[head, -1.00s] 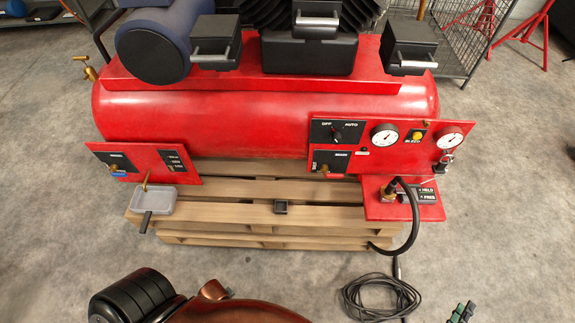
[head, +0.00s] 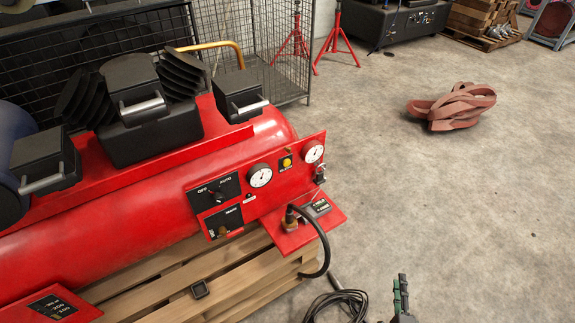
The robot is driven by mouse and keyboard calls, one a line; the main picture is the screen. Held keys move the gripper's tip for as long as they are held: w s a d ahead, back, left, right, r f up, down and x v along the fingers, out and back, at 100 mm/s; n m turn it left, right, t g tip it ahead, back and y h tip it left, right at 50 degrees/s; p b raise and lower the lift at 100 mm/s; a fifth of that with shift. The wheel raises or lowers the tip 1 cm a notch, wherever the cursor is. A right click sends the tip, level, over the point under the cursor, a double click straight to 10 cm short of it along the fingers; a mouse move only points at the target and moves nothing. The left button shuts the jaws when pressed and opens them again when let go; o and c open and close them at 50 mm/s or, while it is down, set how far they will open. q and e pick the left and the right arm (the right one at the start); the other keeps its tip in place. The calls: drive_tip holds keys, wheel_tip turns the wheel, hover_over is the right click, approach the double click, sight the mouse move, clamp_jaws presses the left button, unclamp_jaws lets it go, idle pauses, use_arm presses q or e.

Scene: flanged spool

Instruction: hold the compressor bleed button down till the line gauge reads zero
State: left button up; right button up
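The red compressor (head: 150,207) lies on a pallet at the left. Its front panel carries a yellow bleed button (head: 286,162) with a label under it. One white dial gauge (head: 260,175) sits left of the button and another gauge (head: 313,152) right of it. I cannot tell which is the line gauge, and the needles are too small to read. My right gripper (head: 401,294) shows at the bottom edge, dark with green pads, well below and right of the panel and touching nothing visible. Whether it is open is unclear. My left gripper is out of view.
A black hose (head: 323,248) loops from the red shelf (head: 312,232) beside the panel, with a coiled cable (head: 338,304) on the floor. The wooden pallet (head: 160,284) juts out in front. A wire cage (head: 283,45) stands behind. Bare floor lies right, with a reddish strap heap (head: 452,106).

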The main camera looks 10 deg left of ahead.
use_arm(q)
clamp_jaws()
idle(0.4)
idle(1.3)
